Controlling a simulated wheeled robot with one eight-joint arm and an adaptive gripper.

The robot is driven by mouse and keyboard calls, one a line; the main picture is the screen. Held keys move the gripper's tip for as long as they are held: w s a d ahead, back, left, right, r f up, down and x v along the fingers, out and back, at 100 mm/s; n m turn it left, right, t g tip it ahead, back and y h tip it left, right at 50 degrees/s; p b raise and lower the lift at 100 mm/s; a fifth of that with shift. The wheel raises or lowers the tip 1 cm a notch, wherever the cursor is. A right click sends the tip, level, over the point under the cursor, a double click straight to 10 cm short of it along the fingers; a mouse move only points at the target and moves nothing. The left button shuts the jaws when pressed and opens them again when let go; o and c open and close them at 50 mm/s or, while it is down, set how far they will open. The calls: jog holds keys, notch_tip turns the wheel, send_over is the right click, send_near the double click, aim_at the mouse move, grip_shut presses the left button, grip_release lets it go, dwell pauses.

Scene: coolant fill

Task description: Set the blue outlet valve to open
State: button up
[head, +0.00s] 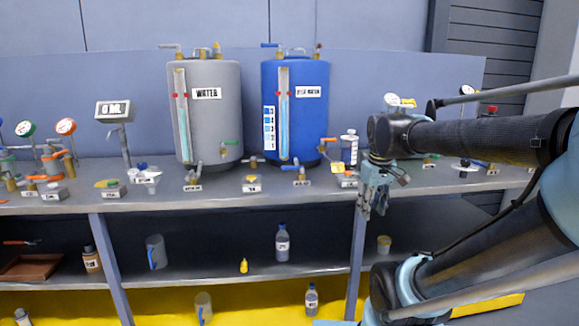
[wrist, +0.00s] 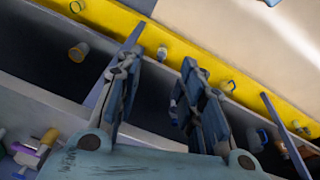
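The blue tank (head: 312,105) stands on the bench in the head view, with a sight tube on its front. A small outlet valve (head: 300,172) sits low at its front, above a small label. Its handle looks bluish and points to the left; its exact setting is too small to tell. My gripper (head: 372,205) hangs at the bench's front edge, to the right of the valve and apart from it. In the wrist view my gripper (wrist: 160,75) has its two fingers spread with nothing between them. I cannot pick out the outlet valve in the wrist view.
A grey water tank (head: 215,120) stands left of the blue one. Gauges, valves and small labels line the bench (head: 225,197). A marked bottle (head: 349,148) stands between the blue tank and my arm. Shelves below hold a blue-capped bottle (head: 282,243) and several containers.

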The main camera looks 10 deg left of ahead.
jog(key=w+a+r+n, duration=0.4)
jog(key=w+r, duration=0.3)
notch_tip(320, 180, up, 13)
jog(key=n, duration=1.1)
send_over(293, 169)
jog(key=s+a, duration=0.1)
jog(key=s, duration=0.2)
jog(key=w+f, duration=0.1)
jog(key=f, duration=0.4)
jog(key=w+f, duration=0.1)
jog(key=f, duration=0.5)
jog(key=w+f, duration=0.1)
jog(key=f, duration=0.4)
jog(key=shift+w+a+f, duration=0.1)
jog(key=shift+a+f, duration=0.2)
jog(key=shift+a, duration=0.05)
grip_shut()
